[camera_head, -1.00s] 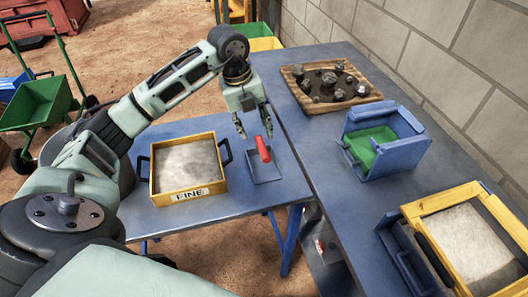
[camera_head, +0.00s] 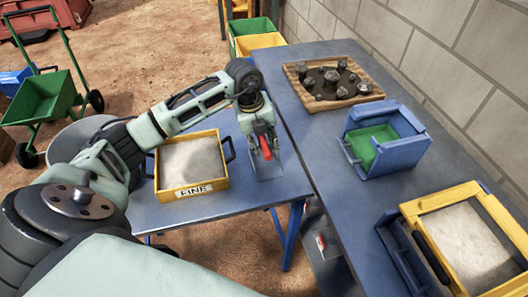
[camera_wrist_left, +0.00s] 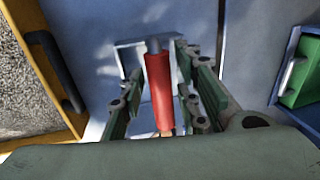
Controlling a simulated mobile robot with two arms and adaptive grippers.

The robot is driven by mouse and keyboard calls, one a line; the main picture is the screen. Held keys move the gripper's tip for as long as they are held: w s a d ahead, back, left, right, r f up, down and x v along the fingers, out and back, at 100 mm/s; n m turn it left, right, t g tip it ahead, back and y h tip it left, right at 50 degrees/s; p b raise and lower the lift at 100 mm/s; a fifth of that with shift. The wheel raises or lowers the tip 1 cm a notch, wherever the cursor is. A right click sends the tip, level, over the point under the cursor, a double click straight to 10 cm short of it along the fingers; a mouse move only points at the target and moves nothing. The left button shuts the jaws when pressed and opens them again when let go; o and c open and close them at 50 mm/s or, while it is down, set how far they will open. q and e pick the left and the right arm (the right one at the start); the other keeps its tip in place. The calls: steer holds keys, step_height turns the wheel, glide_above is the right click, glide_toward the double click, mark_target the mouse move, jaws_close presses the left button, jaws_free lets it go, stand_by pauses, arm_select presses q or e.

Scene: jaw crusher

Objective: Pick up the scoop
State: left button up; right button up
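The scoop has a red handle (camera_head: 265,147) that stands up at a tilt from a flat bluish-grey pan (camera_head: 268,172) on the blue table. In the left wrist view the red handle (camera_wrist_left: 160,92) lies between the fingers of my left gripper (camera_wrist_left: 162,98). The fingers are apart, with a gap showing on the left side; the right finger is close to the handle, and I cannot tell if it touches. In the head view my left gripper (camera_head: 264,150) is lowered over the scoop and partly hides it. My right gripper is not in view.
A yellow tray labelled FINE (camera_head: 182,192), full of pale material, stands left of the scoop. On the right blue bench (camera_head: 325,140) are a wooden tray of dark rocks (camera_head: 300,100), a blue box with green inside (camera_head: 405,158) and another yellow tray (camera_head: 425,212).

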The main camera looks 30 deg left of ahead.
arm_select(q)
jaws_close()
steer(key=shift+r, duration=0.1)
